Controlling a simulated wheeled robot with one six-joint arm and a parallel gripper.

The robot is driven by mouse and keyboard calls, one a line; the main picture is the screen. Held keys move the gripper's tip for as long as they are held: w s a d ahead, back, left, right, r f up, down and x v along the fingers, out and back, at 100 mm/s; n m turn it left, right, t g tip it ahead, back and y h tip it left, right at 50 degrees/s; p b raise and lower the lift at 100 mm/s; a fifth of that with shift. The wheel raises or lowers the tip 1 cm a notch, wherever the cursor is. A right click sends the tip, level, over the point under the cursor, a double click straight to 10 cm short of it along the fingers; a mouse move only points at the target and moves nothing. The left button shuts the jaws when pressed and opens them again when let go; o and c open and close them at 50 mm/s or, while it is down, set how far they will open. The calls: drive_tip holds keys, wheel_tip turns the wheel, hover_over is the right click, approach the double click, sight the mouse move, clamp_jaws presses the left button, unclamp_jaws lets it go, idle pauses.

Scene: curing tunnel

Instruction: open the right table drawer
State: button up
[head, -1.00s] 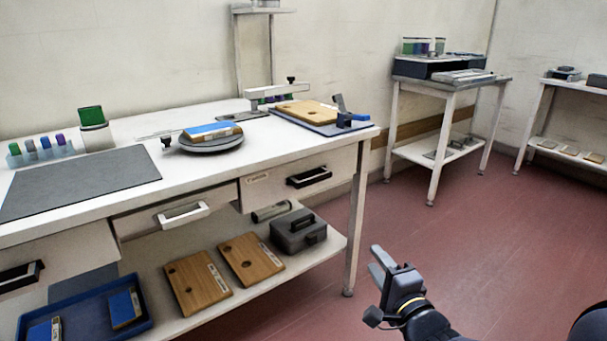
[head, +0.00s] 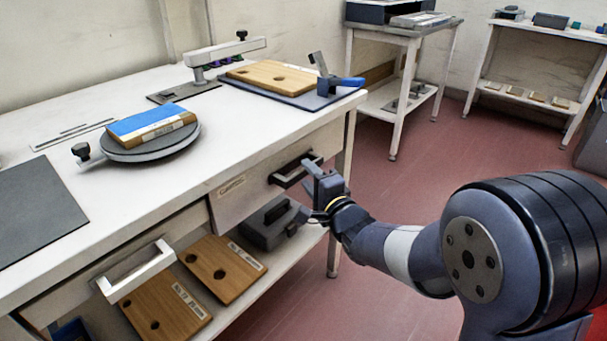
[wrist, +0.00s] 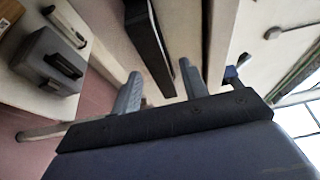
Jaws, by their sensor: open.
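The right table drawer (head: 238,192) has a pale front with a small label and a black bar handle (head: 290,174). It looks shut under the table's right end. My gripper (head: 318,174) is open at the right end of this handle in the head view, partly covering it. In the wrist view the black handle (wrist: 150,42) runs lengthwise ahead of the gap between the two open fingers (wrist: 160,90). Nothing is gripped. Whether the fingers touch the handle or reach around it, I cannot tell.
Another drawer's white handle (head: 137,272) is to the left. A grey case (head: 272,224) and wooden boards (head: 222,268) lie on the lower shelf. A table leg (head: 340,220) stands close to my gripper. The red floor (head: 400,185) to the right is clear.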

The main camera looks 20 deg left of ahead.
drive_tip(key=shift+x, duration=1.3)
clamp_jaws()
